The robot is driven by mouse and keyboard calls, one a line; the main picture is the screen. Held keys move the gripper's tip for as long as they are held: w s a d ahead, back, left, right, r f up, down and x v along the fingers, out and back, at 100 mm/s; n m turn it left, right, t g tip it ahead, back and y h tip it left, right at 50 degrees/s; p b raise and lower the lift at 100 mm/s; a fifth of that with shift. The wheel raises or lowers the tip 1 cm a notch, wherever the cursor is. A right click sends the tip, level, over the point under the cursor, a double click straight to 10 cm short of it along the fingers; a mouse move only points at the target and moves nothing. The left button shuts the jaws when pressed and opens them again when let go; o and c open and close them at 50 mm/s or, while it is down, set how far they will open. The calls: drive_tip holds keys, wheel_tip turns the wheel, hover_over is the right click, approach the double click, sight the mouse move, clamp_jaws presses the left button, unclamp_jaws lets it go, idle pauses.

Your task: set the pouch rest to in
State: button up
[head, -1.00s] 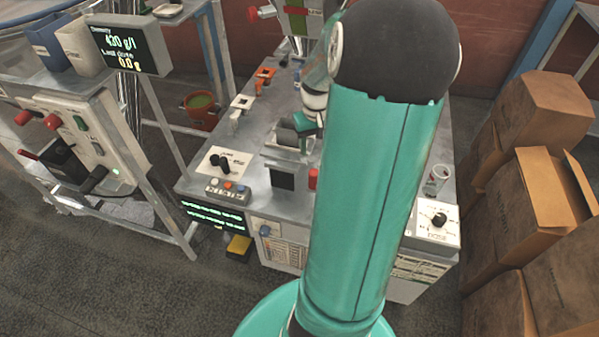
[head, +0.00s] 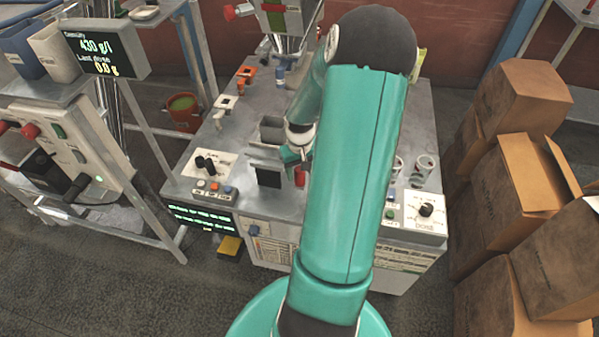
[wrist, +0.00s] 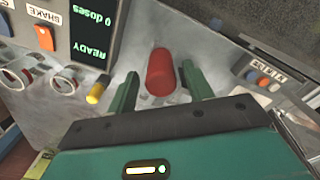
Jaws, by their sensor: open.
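A red cylindrical handle (wrist: 160,73) stands between the two green fingers of my gripper (wrist: 159,82) in the wrist view. The fingers are open, one on each side of it, with a gap showing on both sides. In the head view the red handle (head: 300,177) shows at the bench's front, right of a small dark screen (head: 268,177). My gripper (head: 291,154) is just above and behind it there, partly covered by my arm. No label names the pouch rest, so I cannot tell whether this handle belongs to it or how it is set.
The wrist view shows a screen (wrist: 92,28) reading READY and 0 doses, an orange switch (wrist: 44,38) and a yellow knob (wrist: 96,93). In the head view, black knobs (head: 205,163) stand left and a dial box (head: 425,212) right. Cardboard boxes (head: 515,105) are stacked at right.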

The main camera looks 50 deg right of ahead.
drive_tip(key=shift+f, duration=0.7)
clamp_jaws()
drive_tip(key=shift+w, duration=0.1)
drive_tip(key=w+d, duration=0.4)
drive_tip(key=d, duration=0.6)
drive_tip(key=w+d, duration=0.5)
drive_tip(key=d, duration=0.5)
drive_tip(key=shift+d, duration=0.3)
drive_tip(key=shift+r, duration=0.15)
